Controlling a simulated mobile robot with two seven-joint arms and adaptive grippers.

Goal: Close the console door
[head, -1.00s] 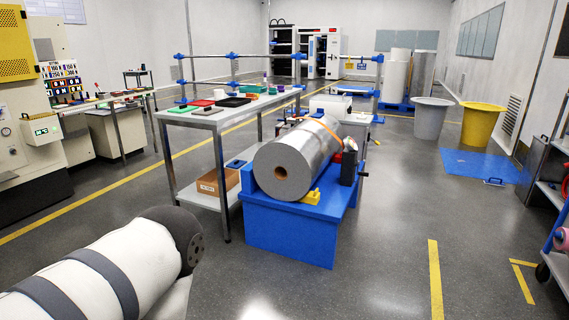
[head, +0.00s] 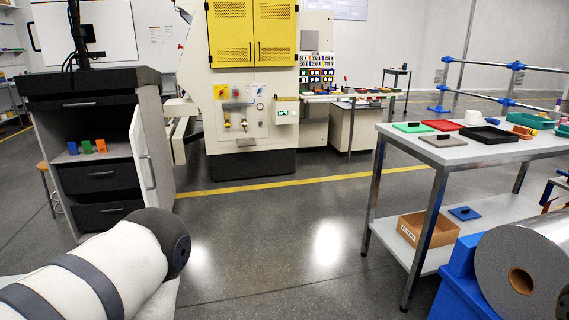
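The console (head: 82,110) is a dark cabinet at the left of the head view, with a monitor on a post on top. Its door (head: 152,150), a light grey panel with a vertical handle (head: 146,172), stands open at the console's right side. The open front shows a shelf with small blue, green and orange items (head: 87,147) and dark drawers. A white arm link of mine with dark bands fills the lower left, in front of the console's foot and apart from the door in the picture. Neither of my grippers is in view.
A steel table (head: 440,150) with coloured trays stands at the right, beside a large metal roll (head: 525,272) on a blue stand. A yellow and cream machine (head: 250,90) stands behind. Grey floor between console and table is clear. A stool (head: 46,180) is left of the console.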

